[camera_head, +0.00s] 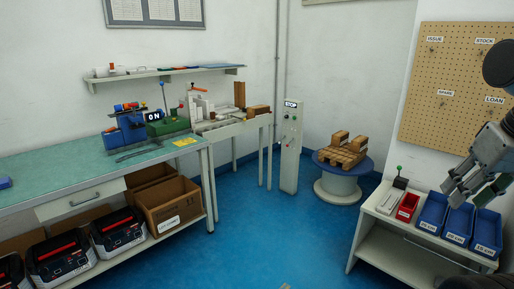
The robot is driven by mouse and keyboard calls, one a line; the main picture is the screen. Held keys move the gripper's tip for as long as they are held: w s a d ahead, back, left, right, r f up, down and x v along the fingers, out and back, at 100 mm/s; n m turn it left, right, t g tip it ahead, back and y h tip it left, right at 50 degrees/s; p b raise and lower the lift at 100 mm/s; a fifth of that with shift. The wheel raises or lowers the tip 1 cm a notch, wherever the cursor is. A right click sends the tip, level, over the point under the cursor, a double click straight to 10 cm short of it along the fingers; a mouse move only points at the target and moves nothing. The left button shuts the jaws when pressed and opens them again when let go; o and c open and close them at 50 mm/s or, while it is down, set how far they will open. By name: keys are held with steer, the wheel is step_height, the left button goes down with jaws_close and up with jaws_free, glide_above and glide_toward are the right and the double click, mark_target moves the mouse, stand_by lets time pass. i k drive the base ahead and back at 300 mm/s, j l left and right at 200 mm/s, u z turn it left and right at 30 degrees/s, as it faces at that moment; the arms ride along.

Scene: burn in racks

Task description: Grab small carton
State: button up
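Two small brown cartons, a left one (340,137) and a right one (358,144), sit on a wooden pallet (340,157) on a round blue-topped stand at the back. Another small brown box (258,111) lies on the back bench, beside a taller brown block (240,95). I cannot tell which is the small carton of the task. My gripper (453,194) hangs at the right edge above the low white shelf unit, well apart from all of these. Its fingers are small and partly overlapping, so its opening does not show clearly.
The low white shelf (372,205) holds a red bin (407,207) and several blue bins (432,213). A grey STOP pillar (291,150) stands left of the stand. A workbench (75,178) with a large open carton (170,205) underneath fills the left. Blue floor (270,235) between is clear.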

mark_target(255, 111)
steer(key=i, duration=0.7)
steer(key=i+j+u, duration=0.15)
steer(key=i, duration=1.25)
steer(key=i+u, duration=0.15)
steer(key=i, duration=0.55)
steer(key=i+l, duration=0.15)
steer(key=i, duration=0.55)
steer(key=i+l+u, duration=0.1)
steer(key=i, duration=0.6)
steer(key=i+l+u, duration=0.1)
steer(key=i, duration=0.6)
